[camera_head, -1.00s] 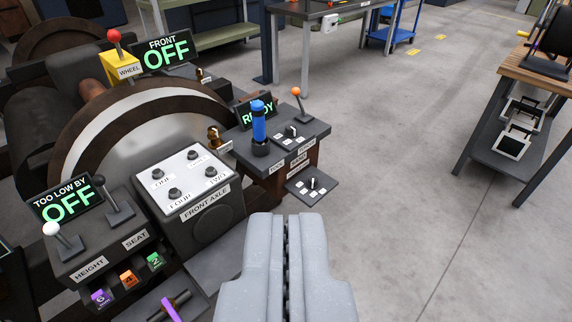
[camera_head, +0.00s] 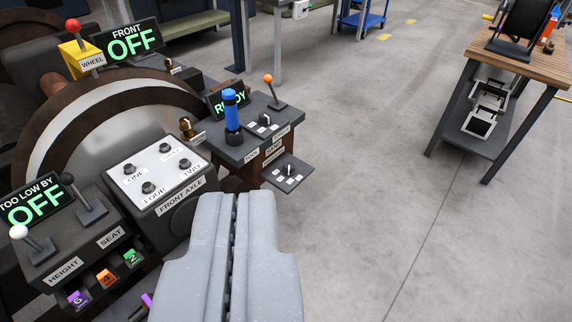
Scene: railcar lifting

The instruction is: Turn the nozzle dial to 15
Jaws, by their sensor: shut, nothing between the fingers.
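Two small dials with white pointers are in view, and I cannot tell from the tiny labels which is the nozzle dial. One dial (camera_head: 264,119) is on top of the dark sand stand (camera_head: 225,151), beside the blue-handled lever (camera_head: 231,115). The other dial (camera_head: 289,170) is on a low dark plate (camera_head: 299,169) jutting from the stand's front right, with small white marks around it. Their settings are too small to read. My gripper (camera_head: 242,197) is shut and empty at the bottom, nearer the camera, left of and below the low plate, apparently touching neither dial.
An orange-knobbed lever (camera_head: 268,78) stands behind the upper dial, and a READY display (camera_head: 230,99) is behind the blue lever. The front axle box (camera_head: 153,172) with several knobs is at left. A wooden-topped bench (camera_head: 515,62) is at right. Open floor lies between.

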